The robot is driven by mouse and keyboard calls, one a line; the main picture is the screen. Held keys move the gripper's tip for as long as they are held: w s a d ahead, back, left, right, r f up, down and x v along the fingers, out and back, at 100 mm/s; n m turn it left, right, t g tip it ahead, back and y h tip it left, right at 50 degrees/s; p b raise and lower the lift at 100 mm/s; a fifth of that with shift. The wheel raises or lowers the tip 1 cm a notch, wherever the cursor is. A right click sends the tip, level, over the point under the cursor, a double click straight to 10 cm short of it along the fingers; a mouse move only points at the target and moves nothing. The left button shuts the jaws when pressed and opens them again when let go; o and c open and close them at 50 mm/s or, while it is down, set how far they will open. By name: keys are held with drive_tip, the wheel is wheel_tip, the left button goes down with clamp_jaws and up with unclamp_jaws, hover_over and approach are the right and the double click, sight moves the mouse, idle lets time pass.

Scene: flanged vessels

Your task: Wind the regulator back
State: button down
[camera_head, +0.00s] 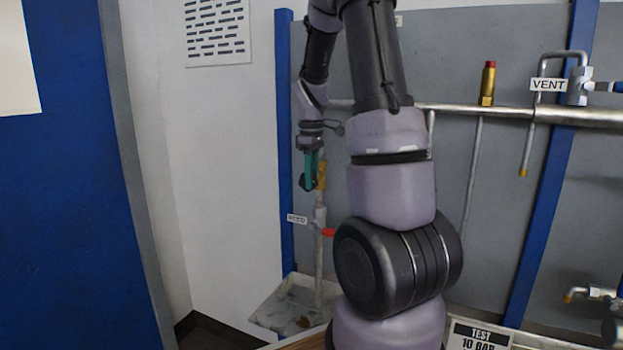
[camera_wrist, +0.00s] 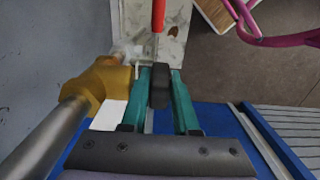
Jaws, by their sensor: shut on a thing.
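The regulator (camera_wrist: 104,80) is a brass body on a grey pipe, left of my fingers in the wrist view. In the head view its brass (camera_head: 321,174) shows on the upright pipe, partly behind my gripper (camera_head: 309,182). My gripper's teal fingers (camera_wrist: 160,78) stand either side of a dark knob (camera_wrist: 159,88) beside the brass body and are shut on it. The join between knob and body is hidden by the left finger.
A red lever handle (camera_wrist: 158,14) lies just beyond the fingertips; it also shows below the gripper in the head view (camera_head: 328,232). A white tray (camera_head: 262,308) sits under the pipe. A pink loop (camera_wrist: 265,38) is at the wrist view's upper right. A horizontal pipe (camera_head: 535,113) crosses the wall.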

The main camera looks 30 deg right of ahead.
drive_tip(key=shift+w+a+r+g+h, duration=0.1)
drive_tip(key=shift+w+g+h, duration=0.05)
drive_tip(key=shift+g+h, duration=0.4)
drive_tip(key=shift+w+a+g+h, duration=0.1)
drive_tip(key=shift+g+h, duration=0.25)
drive_tip(key=shift+g, duration=0.3)
drive_tip(key=g+h, duration=0.2)
drive_tip(key=shift+w+a+g, duration=0.15)
drive_tip(key=shift+w+g, duration=0.05)
drive_tip(key=shift+g, duration=0.2)
drive_tip(key=g+h, duration=0.3)
drive_tip(key=shift+w+a, duration=0.2)
drive_tip(key=shift+w, duration=0.05)
drive_tip(key=shift+w+a+g+h, duration=0.15)
drive_tip(key=shift+g+h, duration=0.75)
drive_tip(key=shift+g, duration=0.5)
drive_tip(key=c, duration=0.9)
unclamp_jaws()
drive_tip(key=shift+f, duration=0.2)
drive_tip(key=shift+c, duration=0.2)
